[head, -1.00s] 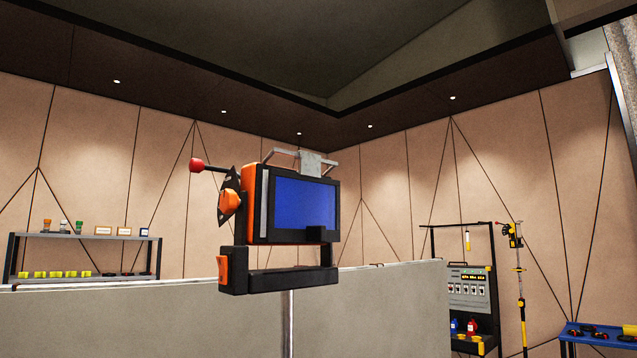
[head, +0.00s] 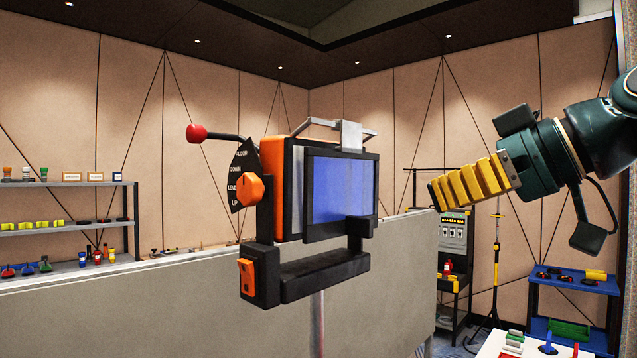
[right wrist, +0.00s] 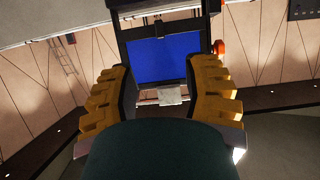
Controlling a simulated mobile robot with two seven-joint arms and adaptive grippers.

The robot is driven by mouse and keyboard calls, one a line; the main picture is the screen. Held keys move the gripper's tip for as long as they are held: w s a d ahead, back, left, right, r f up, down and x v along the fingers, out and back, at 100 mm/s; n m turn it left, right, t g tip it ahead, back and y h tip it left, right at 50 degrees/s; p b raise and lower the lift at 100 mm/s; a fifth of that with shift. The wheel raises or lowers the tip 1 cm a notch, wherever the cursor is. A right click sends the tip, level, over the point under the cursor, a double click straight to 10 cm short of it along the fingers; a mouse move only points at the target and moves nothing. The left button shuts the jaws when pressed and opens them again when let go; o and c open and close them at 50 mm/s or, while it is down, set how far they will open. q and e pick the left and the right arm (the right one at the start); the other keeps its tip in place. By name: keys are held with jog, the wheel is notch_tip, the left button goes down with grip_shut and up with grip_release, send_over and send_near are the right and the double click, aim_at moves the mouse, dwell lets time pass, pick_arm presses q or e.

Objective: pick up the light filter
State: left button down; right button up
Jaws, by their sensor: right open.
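What looks like the light filter (head: 341,190) is a blue pane in a dark frame. It stands upright at the front of an orange-and-black lamp housing (head: 284,160), with a grey metal tab (head: 351,135) at its top. My right gripper (head: 434,196), with yellow ribbed fingers, is open and empty to the right of the filter, apart from it. In the right wrist view, the blue pane (right wrist: 163,60) shows upside down between the two spread fingers (right wrist: 161,70), with the grey tab (right wrist: 170,95) nearer to me. My left gripper is not in view.
The housing sits on a pole (head: 317,325), with a black lower bracket (head: 325,274) and a red-knobbed lever (head: 194,133) on the left. A grey partition (head: 130,310) runs behind. Shelves (head: 60,232) stand left; a blue rack (head: 572,300) stands right.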

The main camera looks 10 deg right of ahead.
aim_at(372, 221)
jog(key=x, duration=0.9)
jog(key=p+x, duration=0.1)
jog(key=x, duration=0.4)
jog(key=shift+r, duration=0.3)
grip_shut()
